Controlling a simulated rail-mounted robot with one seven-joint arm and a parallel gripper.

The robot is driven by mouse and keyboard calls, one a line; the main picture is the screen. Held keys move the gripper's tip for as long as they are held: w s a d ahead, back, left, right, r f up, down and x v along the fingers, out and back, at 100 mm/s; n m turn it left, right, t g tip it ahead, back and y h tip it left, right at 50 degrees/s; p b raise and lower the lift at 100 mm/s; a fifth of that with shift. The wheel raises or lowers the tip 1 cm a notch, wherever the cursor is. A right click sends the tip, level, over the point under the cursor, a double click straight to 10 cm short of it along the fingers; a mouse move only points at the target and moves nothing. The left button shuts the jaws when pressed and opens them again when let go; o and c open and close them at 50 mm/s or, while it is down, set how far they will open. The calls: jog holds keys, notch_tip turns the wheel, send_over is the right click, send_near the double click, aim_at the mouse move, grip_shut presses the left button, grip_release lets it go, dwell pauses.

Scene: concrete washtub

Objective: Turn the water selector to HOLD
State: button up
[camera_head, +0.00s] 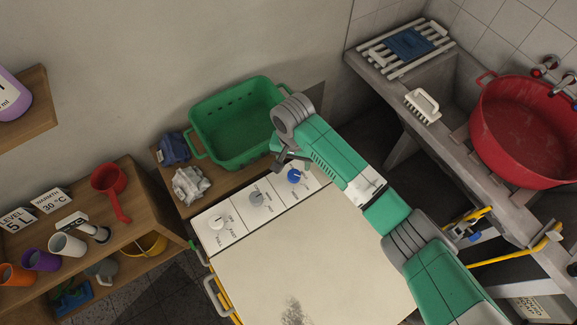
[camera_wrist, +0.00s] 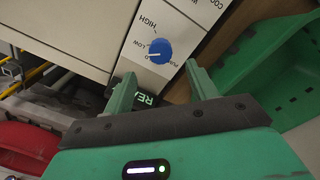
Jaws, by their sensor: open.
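The blue selector knob (camera_head: 296,176) is on the white control panel of the machine, near the panel's right end. In the wrist view the knob (camera_wrist: 160,51) has a pale pointer mark at its left side, towards the LOW label. HIGH is printed further up; a label close to the knob's lower side is too small to read surely. My gripper (camera_wrist: 160,72) is open and empty, its two green fingers either side of the panel strip just short of the knob. In the head view my gripper (camera_head: 283,160) is above the panel's right end.
Grey (camera_head: 257,198) and white (camera_head: 217,222) knobs are further left on the panel. A green basket (camera_head: 237,128) stands behind the panel. A green-lit display (camera_wrist: 146,97) is partly hidden by a finger. A red tub (camera_head: 525,135) is at right.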

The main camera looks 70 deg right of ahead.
aim_at(294, 174)
notch_tip(294, 174, down, 8)
jog(key=shift+s+r+b, duration=0.1)
jog(key=shift+r+b, duration=0.15)
jog(key=shift+b, duration=0.4)
jog(key=shift+c, duration=0.3)
jog(key=c, duration=0.9)
jog(key=shift+r, duration=0.15)
